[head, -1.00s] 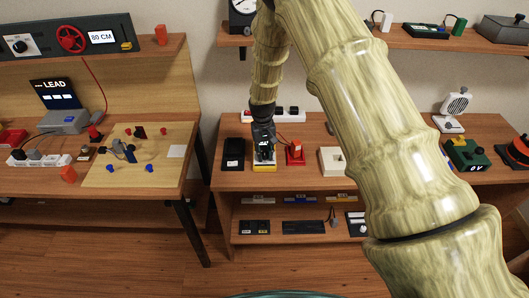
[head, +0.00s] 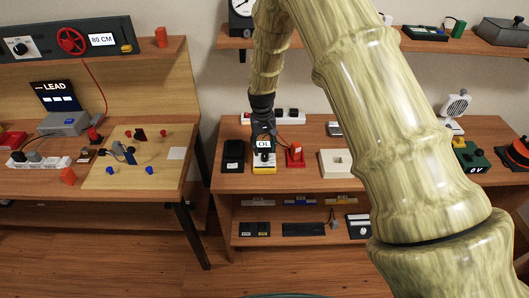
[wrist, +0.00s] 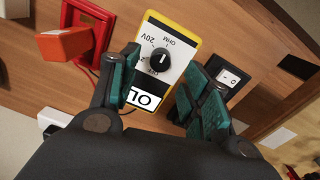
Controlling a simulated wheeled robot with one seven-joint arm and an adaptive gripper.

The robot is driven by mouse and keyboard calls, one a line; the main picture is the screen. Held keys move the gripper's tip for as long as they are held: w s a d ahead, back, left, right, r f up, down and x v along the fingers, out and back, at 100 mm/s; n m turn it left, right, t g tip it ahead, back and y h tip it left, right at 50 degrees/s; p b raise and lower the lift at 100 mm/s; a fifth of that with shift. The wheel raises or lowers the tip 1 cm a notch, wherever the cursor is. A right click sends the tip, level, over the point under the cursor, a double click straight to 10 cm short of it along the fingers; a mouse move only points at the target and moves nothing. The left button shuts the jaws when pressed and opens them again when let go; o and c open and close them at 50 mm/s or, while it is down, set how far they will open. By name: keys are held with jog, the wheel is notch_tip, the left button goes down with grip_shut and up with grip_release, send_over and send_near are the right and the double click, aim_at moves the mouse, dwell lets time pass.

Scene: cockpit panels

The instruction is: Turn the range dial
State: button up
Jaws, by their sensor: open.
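The range dial (wrist: 160,55) is a black round knob on a yellow-edged meter (wrist: 188,38). Labels for OHM, 20V and a partly covered third setting sit around it. I cannot tell for sure which label its white mark points to. The meter's screen (wrist: 143,99) reads OL. In the head view the meter (head: 264,170) stands on the right-hand bench. My gripper (wrist: 163,72) is open and empty, its teal fingers spread on either side of the meter's face. In the head view my gripper (head: 263,128) is just behind and above the meter. No contact with the dial shows.
A black device (head: 233,153) stands left of the meter. A red stand with an orange-red block (head: 296,153) is close on its right. A white power strip (head: 287,112) lies behind. A cream box (head: 335,162) is farther right, with bare bench between.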

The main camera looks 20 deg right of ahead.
aim_at(264, 155)
notch_tip(264, 155, up, 7)
jog(key=shift+a+r, duration=0.15)
jog(key=shift+r, duration=0.05)
dwell(0.6)
